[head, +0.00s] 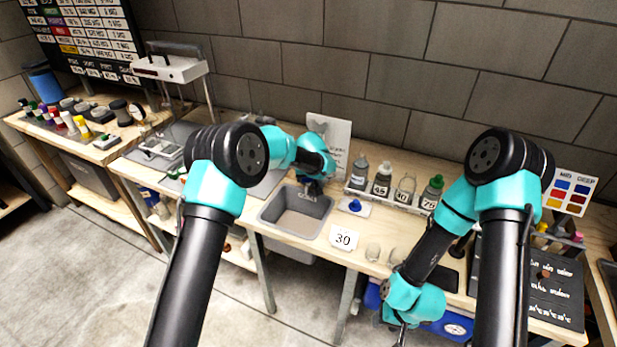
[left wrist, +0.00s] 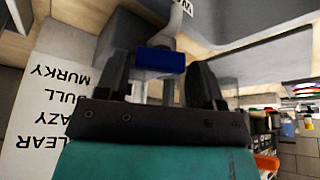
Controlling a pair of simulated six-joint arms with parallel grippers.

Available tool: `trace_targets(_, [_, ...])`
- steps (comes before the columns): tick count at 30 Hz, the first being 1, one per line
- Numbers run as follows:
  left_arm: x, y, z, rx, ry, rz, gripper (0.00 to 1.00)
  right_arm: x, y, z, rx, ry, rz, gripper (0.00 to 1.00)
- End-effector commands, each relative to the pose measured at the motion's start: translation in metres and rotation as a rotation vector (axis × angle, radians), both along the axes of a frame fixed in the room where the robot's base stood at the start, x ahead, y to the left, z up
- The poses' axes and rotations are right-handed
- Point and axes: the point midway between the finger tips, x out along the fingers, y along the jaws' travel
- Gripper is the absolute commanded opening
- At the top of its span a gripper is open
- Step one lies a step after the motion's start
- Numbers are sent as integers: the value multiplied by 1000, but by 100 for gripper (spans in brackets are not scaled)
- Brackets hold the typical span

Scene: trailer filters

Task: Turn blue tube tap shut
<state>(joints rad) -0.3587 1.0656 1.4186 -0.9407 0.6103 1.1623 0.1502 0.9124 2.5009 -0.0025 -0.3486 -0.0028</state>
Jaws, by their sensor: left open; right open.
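The blue tap handle (left wrist: 160,60) shows as a blue block in the left wrist view, joined to a pale grey tube (left wrist: 174,22). My left gripper (left wrist: 160,80) is open, with one finger on each side of the blue handle; I cannot tell whether either finger touches it. In the head view my left gripper (head: 314,188) is over the back edge of the grey sink, and the blue handle cannot be made out there. My right gripper (head: 401,336) is low at the front of the bench, open and partly hidden by its own arm.
The grey sink (head: 268,215) is set in the wooden bench. A small blue knob (head: 355,205) sits on a white plate right of it. Several bottles stand in a rack (head: 372,196) at the back. A "30" card (head: 343,238) and small clear glasses (head: 373,252) are near the front edge.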

Motion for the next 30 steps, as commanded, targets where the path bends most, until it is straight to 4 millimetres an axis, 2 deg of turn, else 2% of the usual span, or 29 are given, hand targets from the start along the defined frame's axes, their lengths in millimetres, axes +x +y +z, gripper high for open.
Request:
trace_targets(11, [2,0,-5,0,0,0,61,0,0,0,0,0,0,46])
trace_targets(21, [2,0,-5,0,0,0,28,0,0,0,0,0,0,46])
trace_targets(30, [2,0,-5,-1,0,-23,27,0,0,0,0,0,0,46])
